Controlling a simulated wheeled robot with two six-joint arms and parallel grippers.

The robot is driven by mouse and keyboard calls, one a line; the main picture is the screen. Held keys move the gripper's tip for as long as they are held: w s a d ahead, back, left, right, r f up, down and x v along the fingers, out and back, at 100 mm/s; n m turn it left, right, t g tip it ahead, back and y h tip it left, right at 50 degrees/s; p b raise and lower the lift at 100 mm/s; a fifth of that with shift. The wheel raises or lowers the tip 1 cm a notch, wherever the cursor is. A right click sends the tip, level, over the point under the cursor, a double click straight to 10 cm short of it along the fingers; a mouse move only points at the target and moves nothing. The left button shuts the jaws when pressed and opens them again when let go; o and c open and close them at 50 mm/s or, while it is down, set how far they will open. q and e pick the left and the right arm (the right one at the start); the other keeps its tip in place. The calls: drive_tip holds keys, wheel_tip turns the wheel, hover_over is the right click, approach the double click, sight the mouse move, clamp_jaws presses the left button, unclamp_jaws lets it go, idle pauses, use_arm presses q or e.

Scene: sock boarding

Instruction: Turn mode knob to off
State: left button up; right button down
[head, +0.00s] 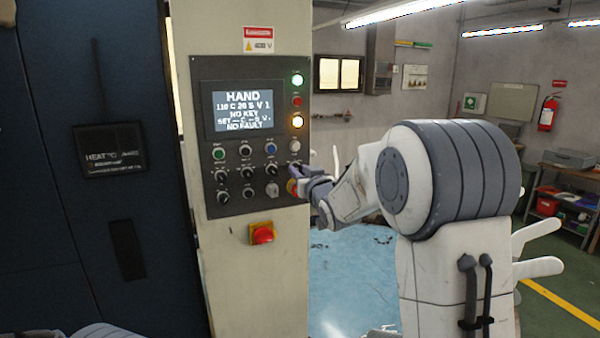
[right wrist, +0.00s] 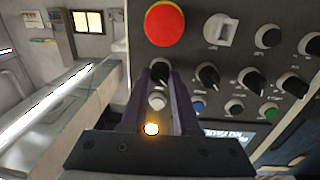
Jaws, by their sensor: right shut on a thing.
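The control panel (head: 230,160) stands on a pale column, with a lit screen (head: 238,109) whose top line reads HAND. Below the screen are rows of buttons and black knobs. My right gripper (head: 297,173) is at the panel's right edge. In the right wrist view its two dark fingers (right wrist: 160,75) are shut on a dark knob (right wrist: 160,74), one finger on each side. The gripper hides this knob in the head view. The knob labels are too small to read, so I cannot tell its setting. My left gripper is not in view.
A red mushroom button (right wrist: 164,23) sits close beside the held knob. Other black knobs (right wrist: 207,77) are near the fingers. A red switch on a yellow plate (head: 262,233) is below the panel. A dark cabinet (head: 90,230) stands at left. Open floor lies right of the column.

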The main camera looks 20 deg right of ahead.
drive_tip(key=shift+m, duration=0.4)
drive_tip(key=shift+m+b, duration=0.5)
drive_tip(key=shift+m, duration=2.1)
drive_tip(key=shift+d+m, duration=0.1)
drive_tip(key=shift+m, duration=1.1)
drive_tip(key=c, duration=0.7)
unclamp_jaws()
drive_tip(key=shift+o, duration=0.2)
